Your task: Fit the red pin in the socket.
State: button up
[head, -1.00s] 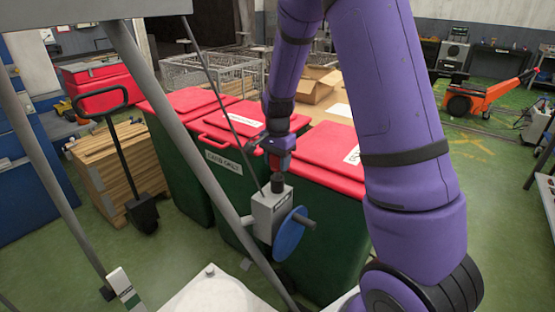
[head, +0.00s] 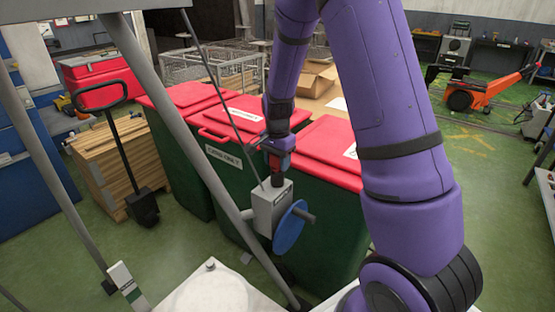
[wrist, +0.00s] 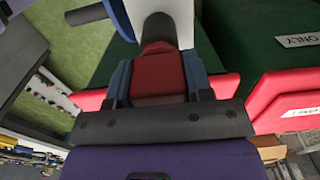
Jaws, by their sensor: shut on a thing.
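My gripper (head: 279,162) is shut on the red pin. In the wrist view the pin's red block-like head (wrist: 158,76) sits between the two blue-grey fingers. In the head view only a small red part of the pin (head: 275,161) shows at the fingers. Below it a dark upright cylinder (head: 278,181) meets the top of a grey box (head: 268,210) with a blue disc (head: 289,227) on its side. I cannot tell whether this cylinder is the pin's shank or the socket's collar, nor how deep the pin sits.
Green bins with red lids (head: 315,152) stand close behind the box. Grey slanting struts (head: 168,125) cross in front at the left. A pallet truck (head: 118,130) and stacked wood (head: 105,165) stand further left. Open green floor lies at the right.

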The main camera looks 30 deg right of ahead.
jog(key=shift+f, duration=0.45)
jog(key=o, duration=1.1)
jog(key=shift+r, duration=0.1)
notch_tip(320, 180, up, 11)
jog(key=shift+f, duration=0.2)
